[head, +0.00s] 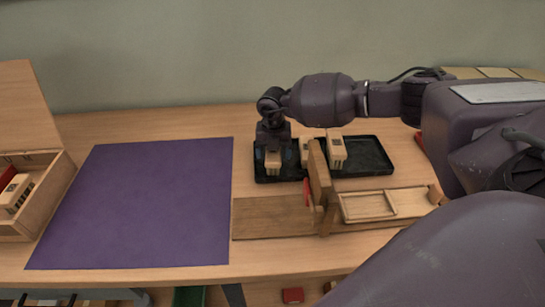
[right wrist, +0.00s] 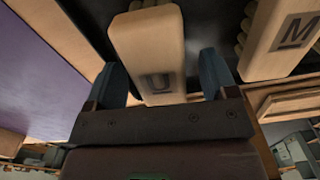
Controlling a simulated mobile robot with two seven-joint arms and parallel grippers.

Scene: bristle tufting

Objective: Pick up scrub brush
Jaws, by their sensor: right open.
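A pale wooden brush block (head: 274,162) stands at the left end of a black tray (head: 370,158). In the right wrist view the block marked U (right wrist: 150,45) sits between the two fingers of my right gripper (right wrist: 163,78), with a gap on each side. In the head view my right gripper (head: 273,145) is open and low over the tray's left end, around this block. A second block marked M (right wrist: 282,40) stands to the right, with tufts along its side. Another block (head: 337,150) also shows in the tray. My left gripper is not in view.
A wooden fixture with an upright board (head: 319,175) stands in front of the tray. A purple mat (head: 140,200) lies clear at left. An open wooden box (head: 55,185) holds another block (head: 14,192) at the far left. My right arm covers the right side.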

